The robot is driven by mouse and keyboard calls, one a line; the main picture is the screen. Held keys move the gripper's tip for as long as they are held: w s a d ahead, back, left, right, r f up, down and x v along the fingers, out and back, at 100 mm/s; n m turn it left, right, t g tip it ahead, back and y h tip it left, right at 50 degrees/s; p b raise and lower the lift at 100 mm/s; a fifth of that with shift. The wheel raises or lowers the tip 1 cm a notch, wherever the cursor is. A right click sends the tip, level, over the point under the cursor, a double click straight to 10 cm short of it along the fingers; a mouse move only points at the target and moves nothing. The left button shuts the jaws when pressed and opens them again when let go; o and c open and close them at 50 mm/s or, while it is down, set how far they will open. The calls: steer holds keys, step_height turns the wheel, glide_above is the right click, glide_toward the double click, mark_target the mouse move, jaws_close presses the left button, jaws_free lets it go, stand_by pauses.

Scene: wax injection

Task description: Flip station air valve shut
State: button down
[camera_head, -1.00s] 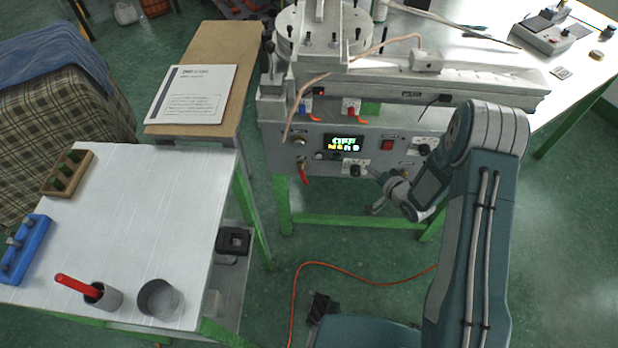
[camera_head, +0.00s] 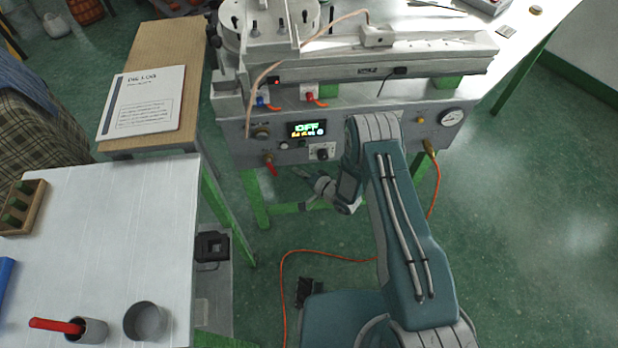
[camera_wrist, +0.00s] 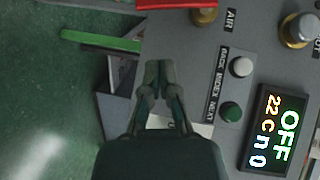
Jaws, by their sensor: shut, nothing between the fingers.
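The station air valve has a brass body (camera_head: 268,158) and a red handle (camera_head: 271,168) hanging down from the lower left of the machine's front panel. In the wrist view the red handle (camera_wrist: 178,4) crosses the top edge, partly cut off, by a brass fitting (camera_wrist: 205,15) and the label "AIR". My gripper (camera_head: 301,171) is just right of the handle in the head view, below the display. In the wrist view my gripper (camera_wrist: 158,66) has its fingertips together and empty, apart from the handle.
The display (camera_head: 307,129) reads OFF. Buttons (camera_wrist: 231,112) sit close right of my fingers in the wrist view. A white table (camera_head: 120,240) with a grey cup (camera_head: 146,321) stands at left. An orange hose (camera_head: 330,255) lies on the floor.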

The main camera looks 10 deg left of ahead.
mark_target(277, 173)
steer(key=shift+s+a+f, duration=0.1)
steer(key=shift+a+f, duration=0.1)
steer(key=shift+a, duration=0.6)
steer(key=shift+w+a+f, duration=0.1)
steer(key=shift+a+f, duration=0.1)
steer(key=shift+a, duration=0.65)
steer(key=shift+s+a+f, duration=0.1)
steer(key=shift+a+f, duration=0.1)
steer(key=shift+a, duration=0.6)
steer(key=shift+s+a+f+m+t+y, duration=0.25)
steer(key=shift+a+f+m+y, duration=0.2)
steer(key=shift+a, duration=0.25)
steer(key=shift+w, duration=0.1)
steer(key=shift+d, duration=0.1)
